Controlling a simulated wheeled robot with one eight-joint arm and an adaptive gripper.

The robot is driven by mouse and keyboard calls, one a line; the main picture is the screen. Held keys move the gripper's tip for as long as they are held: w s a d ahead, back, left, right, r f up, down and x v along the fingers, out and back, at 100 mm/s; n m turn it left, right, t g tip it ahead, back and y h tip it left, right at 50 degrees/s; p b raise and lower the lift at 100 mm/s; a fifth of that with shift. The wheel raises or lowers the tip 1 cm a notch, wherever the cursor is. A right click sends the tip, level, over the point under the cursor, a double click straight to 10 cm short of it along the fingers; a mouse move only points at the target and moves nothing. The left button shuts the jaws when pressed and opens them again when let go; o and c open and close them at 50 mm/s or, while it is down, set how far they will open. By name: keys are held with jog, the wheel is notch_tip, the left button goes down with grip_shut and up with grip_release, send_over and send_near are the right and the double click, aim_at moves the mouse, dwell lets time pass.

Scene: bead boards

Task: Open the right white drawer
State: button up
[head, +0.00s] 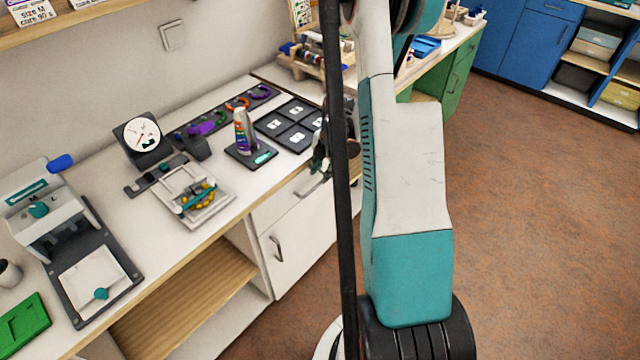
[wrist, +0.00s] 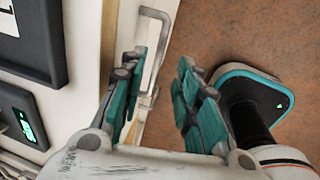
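The white drawer (head: 286,208) is under the worktop's wooden edge, left of my arm in the head view. It looks shut. Its metal bar handle (head: 308,188) is partly hidden by my gripper (head: 322,158). In the wrist view the drawer front (wrist: 128,24) is a narrow white strip beside the wooden edge, and the handle (wrist: 157,62) stands out from it. My gripper (wrist: 160,62) is open with teal-padded fingers. The handle lies between the fingers in the picture, closer to the left finger. I cannot tell whether they touch.
A white cabinet door (head: 290,245) with its own handle is below the drawer. Dark square trays (head: 290,124) and a small stand with a colored cone (head: 245,140) are on the worktop above. Open brown floor (head: 530,210) lies to the right.

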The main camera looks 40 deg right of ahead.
aim_at(319, 184)
jog(key=f, duration=0.2)
jog(key=w+f+b, duration=0.1)
jog(key=f, duration=0.2)
jog(key=shift+f+b, duration=0.2)
jog(key=shift+b, duration=0.1)
jog(key=shift+c, duration=0.6)
grip_shut()
